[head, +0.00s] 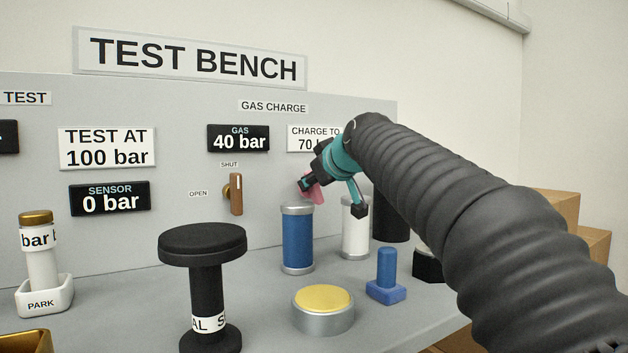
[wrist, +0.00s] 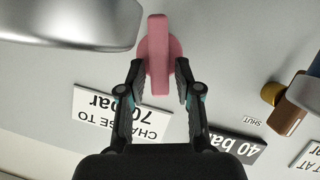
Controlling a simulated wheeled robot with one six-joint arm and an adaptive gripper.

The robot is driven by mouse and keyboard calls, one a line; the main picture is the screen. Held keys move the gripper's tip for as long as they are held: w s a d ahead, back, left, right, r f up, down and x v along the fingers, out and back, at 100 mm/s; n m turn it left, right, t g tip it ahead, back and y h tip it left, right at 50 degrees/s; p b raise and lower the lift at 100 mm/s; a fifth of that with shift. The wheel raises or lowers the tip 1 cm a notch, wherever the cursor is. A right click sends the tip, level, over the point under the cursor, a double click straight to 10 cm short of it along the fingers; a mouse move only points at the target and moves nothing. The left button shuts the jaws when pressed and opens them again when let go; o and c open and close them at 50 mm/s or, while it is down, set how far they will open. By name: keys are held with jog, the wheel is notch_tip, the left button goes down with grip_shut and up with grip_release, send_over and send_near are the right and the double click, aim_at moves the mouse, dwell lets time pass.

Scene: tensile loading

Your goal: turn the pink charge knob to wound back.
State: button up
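The pink charge knob (wrist: 157,50) has a round base and a straight grip bar, which runs up and down in the wrist view. In the head view a small part of the knob (head: 314,193) shows on the grey panel, behind my gripper (head: 332,197). In the wrist view my gripper (wrist: 159,82) has one finger on each side of the bar, with a narrow gap showing on both sides. Its fingers are apart. The knob's position marks are not visible.
The gas display (head: 238,138) reads 40 bar, beside a partly hidden "charge to 70" sign (head: 308,136). A brown valve handle (head: 236,194) is left of the knob. Blue (head: 298,240) and white (head: 355,230) cylinders stand below my gripper. A yellow-topped button (head: 323,299) is in front.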

grip_shut()
jog(key=shift+d, duration=0.1)
jog(key=m, duration=0.1)
jog(key=m+g+y+p, duration=0.1)
jog(key=m+y, duration=0.1)
jog(key=shift+w+d+r, duration=0.1)
jog(key=shift+w+d, duration=0.2)
jog(key=shift+d, duration=0.05)
jog(key=m+y, duration=0.1)
jog(key=m+g+y, duration=0.1)
jog(key=m, duration=0.2)
jog(key=shift+w+d+f+g+y, duration=0.25)
jog(key=shift+d+f+g+y, duration=0.05)
jog(key=shift+d+g+y, duration=0.1)
jog(key=shift+m, duration=0.3)
jog(key=shift+o, duration=2.2)
grip_release()
jog(key=shift+a, duration=0.1)
